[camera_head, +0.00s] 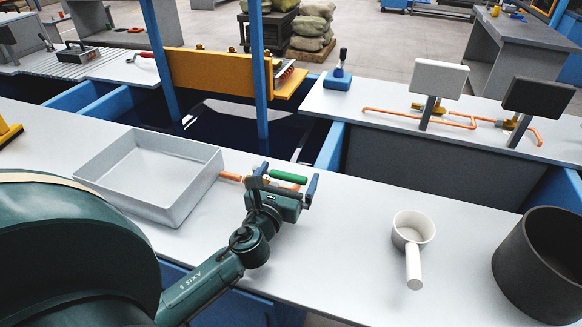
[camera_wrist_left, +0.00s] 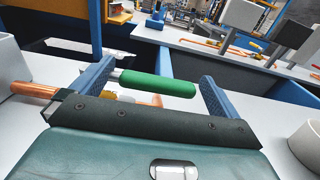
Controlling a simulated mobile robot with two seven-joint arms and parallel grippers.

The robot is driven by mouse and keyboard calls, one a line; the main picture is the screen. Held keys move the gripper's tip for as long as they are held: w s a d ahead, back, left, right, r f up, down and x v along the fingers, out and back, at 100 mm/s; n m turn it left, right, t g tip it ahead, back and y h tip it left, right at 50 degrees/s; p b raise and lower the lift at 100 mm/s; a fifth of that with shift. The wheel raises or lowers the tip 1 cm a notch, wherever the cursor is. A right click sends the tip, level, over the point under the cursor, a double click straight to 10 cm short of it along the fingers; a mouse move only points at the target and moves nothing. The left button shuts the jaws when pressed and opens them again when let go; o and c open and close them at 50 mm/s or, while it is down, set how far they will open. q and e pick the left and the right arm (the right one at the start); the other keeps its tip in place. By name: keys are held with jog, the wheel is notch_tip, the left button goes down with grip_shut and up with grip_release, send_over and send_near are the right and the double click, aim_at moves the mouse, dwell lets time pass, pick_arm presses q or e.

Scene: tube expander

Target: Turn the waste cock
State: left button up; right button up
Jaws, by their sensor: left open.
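A green-handled fitting, apparently the waste cock, sits at the back edge of the near counter; its green handle (camera_head: 288,177) also shows in the left wrist view (camera_wrist_left: 157,84). A copper pipe (camera_head: 231,176) runs to its left, and in the left wrist view this pipe (camera_wrist_left: 34,90) passes beside the gripper. Yellow metal shows below the handle there. My left gripper (camera_head: 287,181) is open, with blue fingers either side of the handle's span. Whether a finger touches it I cannot tell. Part of the fitting is hidden behind my gripper. My right gripper is not in view.
A grey tray (camera_head: 190,206) stands left of my gripper. A white handled pot (camera_head: 412,236) and a dark bin (camera_head: 520,287) stand to the right. Behind are a blue post (camera_head: 260,80) and a yellow-orange panel (camera_head: 205,82). The counter between gripper and pot is clear.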

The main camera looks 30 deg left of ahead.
pick_arm(q)
jog(key=shift+x, duration=1.35)
jog(key=shift+c, duration=0.3)
jog(key=c, duration=1.2)
